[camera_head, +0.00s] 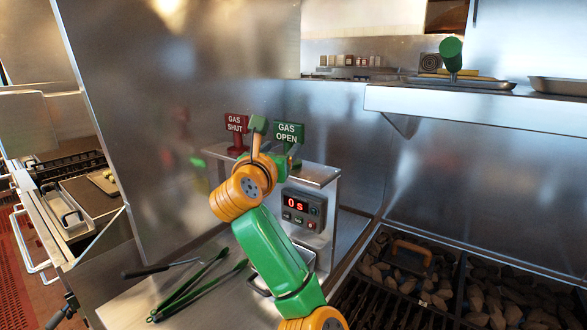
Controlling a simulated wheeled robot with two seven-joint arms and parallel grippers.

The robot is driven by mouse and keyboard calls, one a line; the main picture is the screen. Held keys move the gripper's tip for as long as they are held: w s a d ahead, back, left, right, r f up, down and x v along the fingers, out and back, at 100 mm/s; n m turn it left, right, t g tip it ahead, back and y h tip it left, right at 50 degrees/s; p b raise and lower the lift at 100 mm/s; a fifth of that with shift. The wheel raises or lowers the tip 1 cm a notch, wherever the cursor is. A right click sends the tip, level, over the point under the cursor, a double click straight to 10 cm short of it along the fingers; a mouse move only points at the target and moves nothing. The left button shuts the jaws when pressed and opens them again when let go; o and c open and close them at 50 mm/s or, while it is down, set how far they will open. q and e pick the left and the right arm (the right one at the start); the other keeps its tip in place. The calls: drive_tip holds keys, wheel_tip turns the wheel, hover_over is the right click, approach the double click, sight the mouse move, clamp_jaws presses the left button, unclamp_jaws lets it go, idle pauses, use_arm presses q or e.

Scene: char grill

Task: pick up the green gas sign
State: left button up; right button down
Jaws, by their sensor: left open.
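The green sign reading GAS OPEN (289,131) stands on a small steel shelf (318,173) in the middle of the head view. The red sign reading GAS SHUT (236,123) stands to its left. My left gripper (262,138) is between the two signs in the picture, close to the left edge of the green one. It is open and holds nothing that I can see. My orange wrist hides part of the shelf and the lower area near the green sign's base. I cannot tell whether a finger touches the green sign.
A timer box (303,209) reading 0 s is on the shelf's front. Green-handled tongs (200,287) lie on the steel counter at lower left. A charcoal grill (420,272) is at lower right. Steel walls stand behind, and a high shelf (480,108) is at upper right.

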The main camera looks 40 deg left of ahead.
sight(287, 148)
use_arm(q)
drive_tip(key=w+a+p, duration=0.1)
drive_tip(key=w+a+f+p, duration=0.1)
drive_tip(key=w, duration=0.1)
drive_tip(key=w+a+f+p, duration=0.1)
drive_tip(key=w, duration=0.1)
drive_tip(key=shift+w+a, duration=0.25)
drive_tip(key=shift+a, duration=0.1)
drive_tip(key=shift+w+a+f, duration=0.1)
drive_tip(key=shift+w+a, duration=0.05)
use_arm(e)
wheel_tip(287, 148, up, 2)
drive_tip(key=shift+s, duration=0.1)
use_arm(q)
clamp_jaws()
